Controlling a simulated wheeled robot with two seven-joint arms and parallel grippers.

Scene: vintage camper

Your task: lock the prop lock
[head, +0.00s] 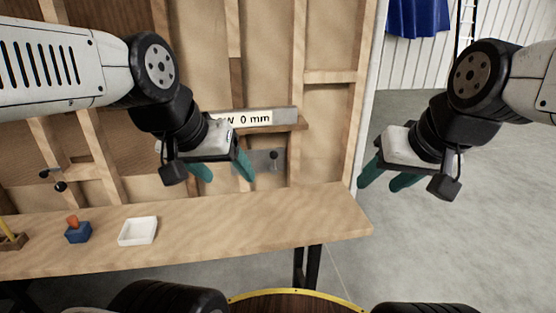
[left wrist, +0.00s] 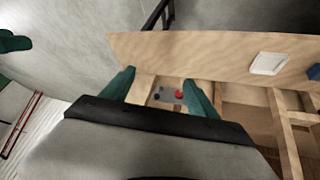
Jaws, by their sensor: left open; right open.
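A grey metal plate (head: 258,161) with a dark round knob (head: 273,155) is on the wooden wall frame above the bench; I take it for the prop lock, but its state is unclear. No contact can be made out. My right gripper (head: 388,178) is open and empty, right of the bench.
The wooden bench (head: 270,215) carries a white tray (head: 138,231) and a blue block with an orange top (head: 77,230). Two dark knobs are on the wall at left. Open floor lies right.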

